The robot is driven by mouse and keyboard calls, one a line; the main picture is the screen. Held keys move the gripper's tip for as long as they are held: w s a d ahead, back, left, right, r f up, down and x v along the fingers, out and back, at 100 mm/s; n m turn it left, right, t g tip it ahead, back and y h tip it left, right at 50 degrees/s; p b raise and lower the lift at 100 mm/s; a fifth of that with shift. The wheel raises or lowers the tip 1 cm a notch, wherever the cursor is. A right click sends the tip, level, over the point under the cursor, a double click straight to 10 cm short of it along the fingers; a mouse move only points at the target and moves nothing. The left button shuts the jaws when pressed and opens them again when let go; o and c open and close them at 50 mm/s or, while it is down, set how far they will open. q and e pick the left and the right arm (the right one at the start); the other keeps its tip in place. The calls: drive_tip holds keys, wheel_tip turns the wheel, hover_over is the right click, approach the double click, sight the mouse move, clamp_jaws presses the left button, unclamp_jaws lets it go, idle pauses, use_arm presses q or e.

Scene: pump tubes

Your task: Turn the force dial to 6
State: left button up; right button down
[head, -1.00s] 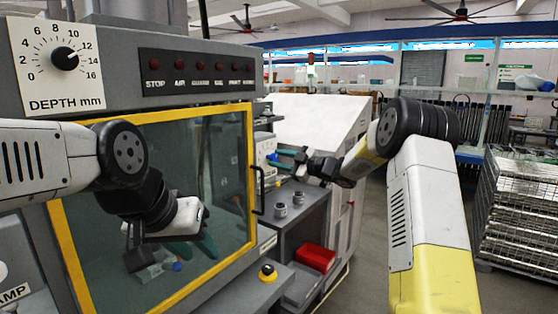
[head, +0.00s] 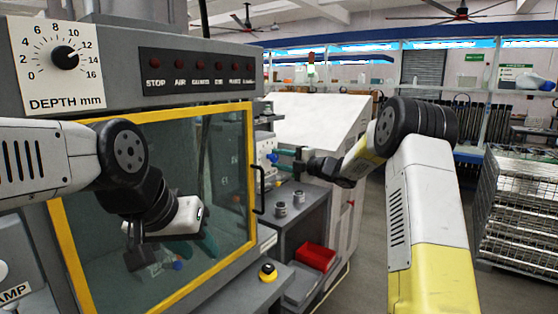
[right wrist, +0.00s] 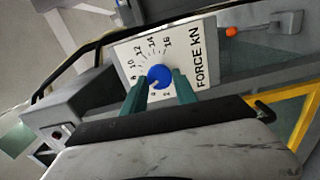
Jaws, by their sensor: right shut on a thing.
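The force dial is a blue knob (right wrist: 159,76) on a white plate (right wrist: 196,50) marked FORCE KN, in the right wrist view. Its white mark points to the lower left, near the low numbers; the exact reading is unclear, and my left-hand finger seems to cover the 6. My right gripper (right wrist: 160,88) has its teal fingers on either side of the knob, shut on it. In the head view the right gripper (head: 286,158) reaches left to the small blue knob (head: 272,157). My left gripper (head: 194,246) hangs before the yellow-framed window, its teal fingers seemingly apart and empty.
A depth dial (head: 65,58) and a row of red lamps (head: 196,66) sit above the yellow-framed window (head: 250,140). A black door handle (head: 259,190) stands out near the right arm. Below are a red bin (head: 315,257) and a yellow-ringed button (head: 268,272).

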drive_tip(key=shift+f+n, duration=0.1)
drive_tip(key=shift+n, duration=0.2)
drive_tip(key=c, duration=1)
unclamp_jaws()
drive_tip(key=shift+d, duration=0.15)
drive_tip(key=v, duration=0.7)
drive_tip(key=shift+s+d, duration=0.2)
drive_tip(key=shift+s, duration=0.05)
